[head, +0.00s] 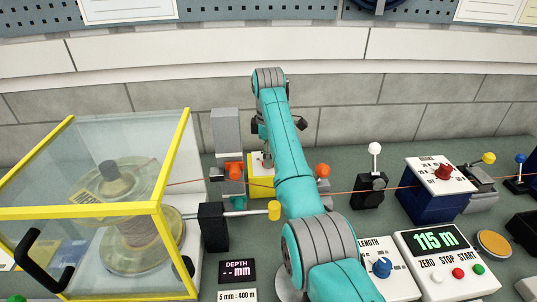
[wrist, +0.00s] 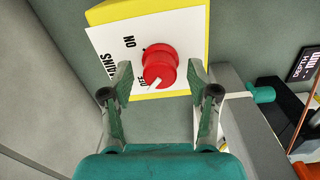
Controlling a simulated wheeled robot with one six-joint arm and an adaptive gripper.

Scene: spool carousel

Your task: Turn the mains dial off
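The mains dial is a red round knob (wrist: 160,64) on a white plate (wrist: 112,45) of a yellow-edged box, in the wrist view. Its white pointer angles down and left in that view, beside small lettering that the knob partly covers. The word ON stands further up and left on the plate. My gripper (wrist: 160,76) is open, with one finger on each side of the knob; I cannot tell whether either touches it.
A yellow-framed clear guard (head: 85,212) covers a spool at left. An orange line runs across the bench, behind my arm. A blue box with another red dial (head: 443,172), a white-balled lever (head: 375,150) and a counter reading 115 m (head: 437,240) stand at right.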

